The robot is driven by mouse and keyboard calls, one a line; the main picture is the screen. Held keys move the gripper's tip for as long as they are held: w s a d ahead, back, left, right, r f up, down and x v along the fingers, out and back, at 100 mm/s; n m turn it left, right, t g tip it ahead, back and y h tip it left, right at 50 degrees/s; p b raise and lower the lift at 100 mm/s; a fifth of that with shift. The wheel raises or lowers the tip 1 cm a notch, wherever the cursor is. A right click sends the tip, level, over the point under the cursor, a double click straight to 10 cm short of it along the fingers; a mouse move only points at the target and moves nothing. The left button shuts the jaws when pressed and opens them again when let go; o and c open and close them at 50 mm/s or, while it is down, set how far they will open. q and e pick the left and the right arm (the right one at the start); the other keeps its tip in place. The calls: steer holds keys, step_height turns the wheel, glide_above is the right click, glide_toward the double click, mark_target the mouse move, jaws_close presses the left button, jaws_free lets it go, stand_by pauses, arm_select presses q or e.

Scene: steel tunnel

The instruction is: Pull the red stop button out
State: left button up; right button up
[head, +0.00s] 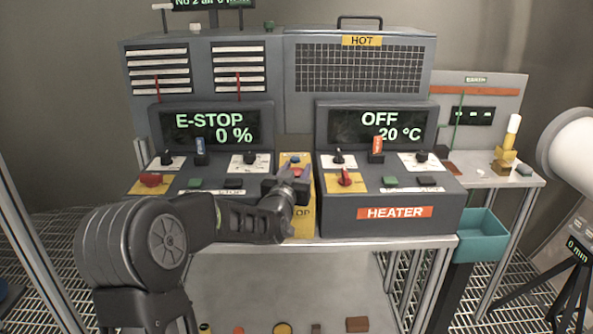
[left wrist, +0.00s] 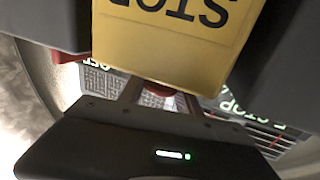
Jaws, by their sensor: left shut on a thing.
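The red stop button (head: 297,172) is on a narrow yellow stop box (head: 303,223) between the two grey consoles. Only a small part of its red cap shows between my fingers. My left gripper (head: 292,180) reaches in from the left and is shut on the button. In the left wrist view, the red cap (left wrist: 155,97) sits between the fingers (left wrist: 158,96), just below the yellow box (left wrist: 175,45) with its upside-down STOP lettering. How far out the button stands cannot be told. My right gripper is in neither view.
The left console display (head: 210,127) reads E-STOP 0 %. The heater console display (head: 377,126) reads OFF 20 °C. Knobs and levers rise close on both sides, including a red button (head: 151,180) and a red knob (head: 345,178). A teal bin (head: 480,240) hangs at the right.

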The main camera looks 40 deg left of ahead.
arm_select(q)
jaws_close()
steer(key=shift+r+b, duration=0.5)
steer(key=shift+b, duration=0.15)
steer(key=shift+r, duration=0.4)
steer(key=o, duration=0.9)
jaws_free()
